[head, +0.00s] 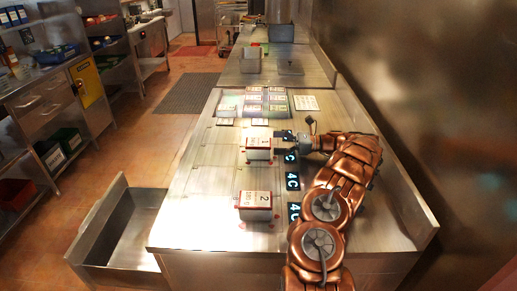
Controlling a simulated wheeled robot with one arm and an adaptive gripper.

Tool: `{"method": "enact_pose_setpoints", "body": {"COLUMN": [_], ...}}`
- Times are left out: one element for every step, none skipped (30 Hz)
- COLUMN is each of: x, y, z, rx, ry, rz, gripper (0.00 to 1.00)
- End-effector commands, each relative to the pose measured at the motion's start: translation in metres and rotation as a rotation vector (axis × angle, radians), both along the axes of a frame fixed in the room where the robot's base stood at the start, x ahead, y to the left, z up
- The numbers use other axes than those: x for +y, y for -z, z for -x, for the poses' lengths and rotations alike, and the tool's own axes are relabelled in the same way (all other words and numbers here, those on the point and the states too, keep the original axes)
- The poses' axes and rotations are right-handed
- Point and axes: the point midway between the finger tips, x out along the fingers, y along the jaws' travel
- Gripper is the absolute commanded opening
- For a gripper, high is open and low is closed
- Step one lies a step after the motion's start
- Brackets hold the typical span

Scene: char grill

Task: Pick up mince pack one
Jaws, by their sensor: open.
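Mince pack one (259,147) is a white box-like pack with red edging and a number 1 on top. It sits on the steel counter in the head view. A similar pack marked 2 (256,201) sits nearer, in front of it. My gripper (281,144) comes in from the right, with its dark fingers pointing left at pack one's right side. It is open. I cannot tell whether a finger touches the pack.
Behind pack one, a tray (221,105) holds several small labelled packs. A white card (306,103) lies beside it. Dark tags marked 4C (293,181) lie right of the packs. The counter (200,190) is clear on the left; a steel wall bounds the right.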

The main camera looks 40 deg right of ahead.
Motion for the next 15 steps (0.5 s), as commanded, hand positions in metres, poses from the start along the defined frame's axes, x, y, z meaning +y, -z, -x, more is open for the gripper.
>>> {"method": "enact_pose_setpoints", "body": {"x": [0.004,0.005,0.007,0.008,0.008,0.009,0.010,0.011,0.013,0.015,0.017,0.022,0.025,0.029,0.033], "y": [-0.001,-0.001,-0.001,-0.001,-0.001,-0.001,-0.001,-0.001,-0.001,-0.002,-0.002,-0.003,-0.003,-0.003,-0.002], "z": [-0.003,-0.004,-0.005,-0.005,-0.006,-0.007,-0.007,-0.008,-0.009,-0.010,-0.011,-0.014,-0.016,-0.019,-0.022], "rx": [-0.001,-0.001,-0.001,-0.001,-0.001,-0.001,-0.001,-0.001,0.000,0.000,0.000,0.000,0.001,0.002,0.002], "ry": [-0.002,-0.002,-0.001,0.000,0.000,0.000,0.000,-0.001,-0.001,-0.002,-0.003,-0.003,-0.004,-0.003,-0.002], "rz": [-0.001,-0.001,-0.001,-0.001,-0.001,-0.001,-0.001,-0.001,-0.002,-0.002,-0.002,-0.004,-0.005,-0.005,-0.004], "gripper": [0.98,0.98,0.98,0.98,0.98,0.98,0.98,0.98,0.98,0.98,0.98,0.98,0.98,0.98,0.98]}}
